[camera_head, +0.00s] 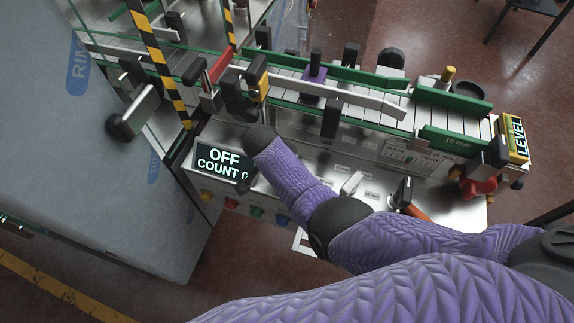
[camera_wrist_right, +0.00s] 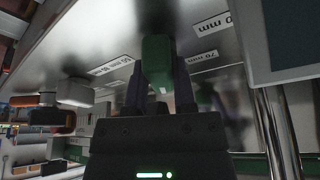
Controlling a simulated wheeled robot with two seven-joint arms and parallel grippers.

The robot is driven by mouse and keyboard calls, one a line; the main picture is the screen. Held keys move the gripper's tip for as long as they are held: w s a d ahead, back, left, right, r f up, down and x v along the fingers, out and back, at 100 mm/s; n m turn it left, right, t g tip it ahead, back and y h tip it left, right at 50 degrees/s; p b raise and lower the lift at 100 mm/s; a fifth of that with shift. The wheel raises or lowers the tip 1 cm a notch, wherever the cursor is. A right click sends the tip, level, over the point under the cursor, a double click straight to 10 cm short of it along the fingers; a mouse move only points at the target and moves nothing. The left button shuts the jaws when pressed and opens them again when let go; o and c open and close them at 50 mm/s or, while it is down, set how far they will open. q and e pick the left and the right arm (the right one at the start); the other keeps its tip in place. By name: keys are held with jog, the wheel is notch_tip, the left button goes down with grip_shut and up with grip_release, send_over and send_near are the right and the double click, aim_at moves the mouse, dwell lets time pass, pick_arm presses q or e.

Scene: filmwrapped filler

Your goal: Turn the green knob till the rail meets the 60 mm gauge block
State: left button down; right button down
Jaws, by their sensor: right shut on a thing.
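My right gripper (camera_wrist_right: 158,82) is shut on a green knob (camera_wrist_right: 158,55), which sits between its dark fingers in the right wrist view. In the head view my purple right arm reaches in from the lower right to beside the display, and I cannot make out its fingertips or the held knob. A long pale rail (camera_head: 355,98) runs along the slatted conveyor. I cannot tell which piece is the 60 mm gauge block. The wrist view shows labels, one reading 70 mm (camera_wrist_right: 201,56). My left gripper is not in view.
A display (camera_head: 222,161) reads OFF and COUNT, with coloured controls below it. A purple block (camera_head: 315,72) stands on the conveyor. A yellow LEVEL device (camera_head: 514,139) is at the right end. An orange-handled part (camera_head: 413,210) lies near my arm.

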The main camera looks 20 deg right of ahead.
jog(key=shift+m, duration=0.3)
jog(key=shift+r, duration=0.1)
jog(key=shift+c, duration=2.2)
grip_release()
jog(key=p+v, duration=0.9)
jog(key=shift+a+r, duration=0.2)
jog(key=shift+r, duration=0.15)
